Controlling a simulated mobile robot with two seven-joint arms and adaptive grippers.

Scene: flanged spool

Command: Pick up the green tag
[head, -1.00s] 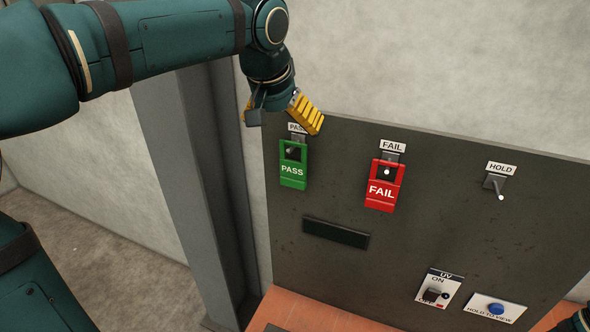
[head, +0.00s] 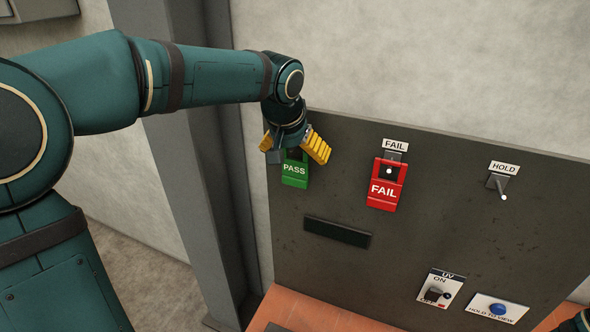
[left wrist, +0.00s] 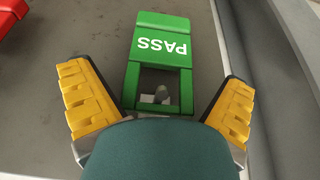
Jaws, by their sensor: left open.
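The green tag (head: 295,172), marked PASS, hangs on the dark panel at its upper left. Its top part is hidden behind my left gripper in the head view. My left gripper (head: 296,152) is open, with its yellow fingers spread at the tag's upper part. In the left wrist view the green tag (left wrist: 160,50) shows upside down between the yellow fingers of the left gripper (left wrist: 158,100). A grey peg shows in the tag's square window. Gaps show between the fingers and the tag. A small part of my right arm shows at the lower right corner; its gripper is not visible.
A red FAIL tag (head: 386,184) hangs to the right on the panel (head: 430,225). An empty HOLD peg (head: 499,185) is farther right. A dark slot (head: 337,232), a UV switch (head: 438,290) and a blue button (head: 497,309) sit lower. A grey post stands at left.

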